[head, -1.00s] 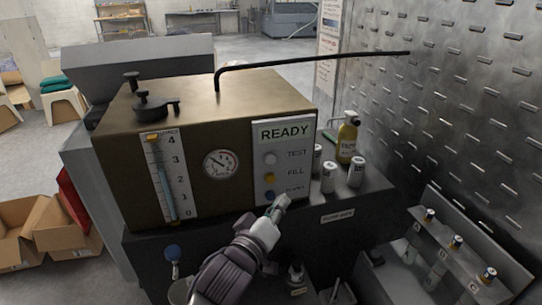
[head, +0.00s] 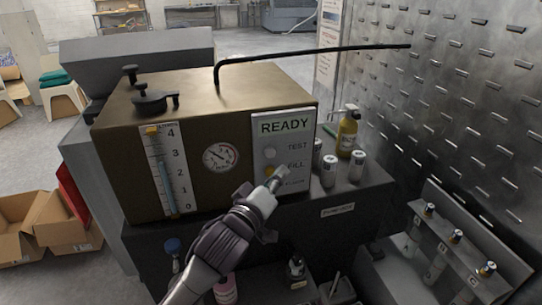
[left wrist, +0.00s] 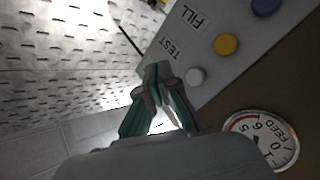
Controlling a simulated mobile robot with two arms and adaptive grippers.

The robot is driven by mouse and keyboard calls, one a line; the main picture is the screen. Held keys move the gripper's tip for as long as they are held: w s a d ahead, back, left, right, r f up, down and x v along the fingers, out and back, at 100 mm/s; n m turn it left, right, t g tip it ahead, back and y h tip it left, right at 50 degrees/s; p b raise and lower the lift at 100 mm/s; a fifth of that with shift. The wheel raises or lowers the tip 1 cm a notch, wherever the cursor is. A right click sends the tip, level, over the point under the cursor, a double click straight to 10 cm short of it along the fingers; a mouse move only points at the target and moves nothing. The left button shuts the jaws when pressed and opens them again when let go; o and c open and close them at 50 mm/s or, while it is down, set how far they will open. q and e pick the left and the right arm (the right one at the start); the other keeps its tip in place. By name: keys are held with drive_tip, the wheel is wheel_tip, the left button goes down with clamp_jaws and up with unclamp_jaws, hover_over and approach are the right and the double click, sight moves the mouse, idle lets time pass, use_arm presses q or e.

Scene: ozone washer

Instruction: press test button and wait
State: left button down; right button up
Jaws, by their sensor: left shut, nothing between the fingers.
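The ozone washer's panel (head: 296,130) shows READY above a white TEST button (head: 269,153), with a yellow FILL button below it. In the left wrist view the white TEST button (left wrist: 195,76), the yellow FILL button (left wrist: 226,44) and a blue button (left wrist: 265,5) form a row. My left gripper (head: 277,176) is in front of the panel's lower half, and its arm hides the blue button in the head view. In the left wrist view the gripper's fingertips (left wrist: 156,72) are together and empty, beside the TEST button; contact cannot be told. My right gripper is not in view.
A round gauge (head: 220,158) and a level scale (head: 165,170) are on the washer's front. White canisters (head: 329,170) and a yellow bottle (head: 347,134) stand right of the panel. A black rod (head: 310,55) sticks out over the top. Cardboard boxes (head: 60,222) lie at left.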

sight(270, 152)
use_arm(q)
drive_tip(key=shift+w+a, duration=0.25)
drive_tip(key=shift+w, duration=0.5)
drive_tip(key=shift+w+a, duration=0.25)
drive_tip(key=shift+w, duration=0.5)
drive_tip(key=shift+w+a, duration=0.25)
drive_tip(key=shift+w, duration=0.5)
drive_tip(key=shift+w+a, duration=0.1)
drive_tip(key=shift+w, duration=0.25)
drive_tip(key=shift+w+a, duration=0.2)
drive_tip(key=shift+w, duration=0.3)
idle(0.3)
drive_tip(key=shift+s, duration=0.1)
drive_tip(key=shift+s+d+p, duration=0.3)
drive_tip(key=shift+s+p, duration=0.3)
drive_tip(key=shift+s, duration=0.2)
